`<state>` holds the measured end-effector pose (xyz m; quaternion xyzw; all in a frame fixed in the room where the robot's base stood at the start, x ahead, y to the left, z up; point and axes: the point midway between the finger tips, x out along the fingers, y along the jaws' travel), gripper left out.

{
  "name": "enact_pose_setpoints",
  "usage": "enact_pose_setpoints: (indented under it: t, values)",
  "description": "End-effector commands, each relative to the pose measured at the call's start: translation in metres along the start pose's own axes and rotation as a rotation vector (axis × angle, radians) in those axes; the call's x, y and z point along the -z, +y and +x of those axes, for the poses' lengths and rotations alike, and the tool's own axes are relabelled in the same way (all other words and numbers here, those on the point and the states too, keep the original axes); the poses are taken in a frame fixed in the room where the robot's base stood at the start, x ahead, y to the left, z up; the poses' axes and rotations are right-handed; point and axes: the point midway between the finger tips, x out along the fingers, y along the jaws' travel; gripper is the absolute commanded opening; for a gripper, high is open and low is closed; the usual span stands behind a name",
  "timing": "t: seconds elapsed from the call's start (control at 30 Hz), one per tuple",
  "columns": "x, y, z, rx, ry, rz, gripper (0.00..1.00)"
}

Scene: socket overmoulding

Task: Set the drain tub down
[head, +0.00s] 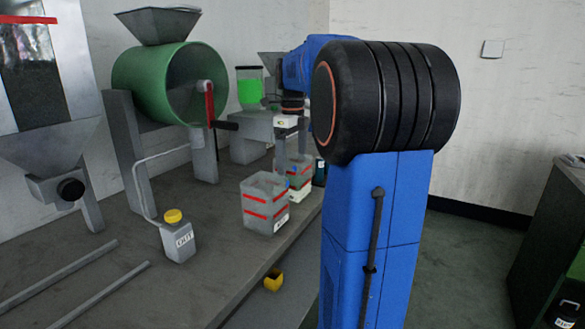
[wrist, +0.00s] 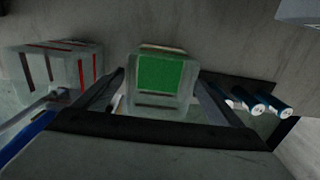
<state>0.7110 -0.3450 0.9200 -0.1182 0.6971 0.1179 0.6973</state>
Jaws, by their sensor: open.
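A pale tub with a green inside (wrist: 160,102) is between the two fingers of my gripper (wrist: 160,84) in the wrist view. The fingers are apart, one on each side of the tub, and I see no clear grip on it. In the head view a small tub with red bands and some green (head: 299,171) stands near the bench edge under my gripper (head: 283,150). My arm partly hides the area. A grey tub with red bands (head: 265,208) stands in front of it; it also shows at left in the wrist view (wrist: 62,70). Which one is the drain tub is unclear.
Several blue-ended cylinders (wrist: 262,106) lie right of the fingers. A yellow-capped bottle (head: 177,240) and rods (head: 75,275) are on the bench (head: 165,290). A green drum (head: 165,85) stands behind. A yellow cup (head: 273,280) is below the bench edge.

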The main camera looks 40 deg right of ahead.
Motion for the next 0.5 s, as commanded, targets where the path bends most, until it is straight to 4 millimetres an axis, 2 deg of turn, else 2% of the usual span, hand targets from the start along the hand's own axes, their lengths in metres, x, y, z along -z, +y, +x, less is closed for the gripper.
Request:
enact_pose_setpoints:
  t: [0.3, 0.5]
  values:
    - [0.0, -0.001, -0.062, 0.002, -0.002, 0.0, 0.9]
    - [0.0, 0.0, -0.089, 0.001, -0.001, 0.0, 0.9]
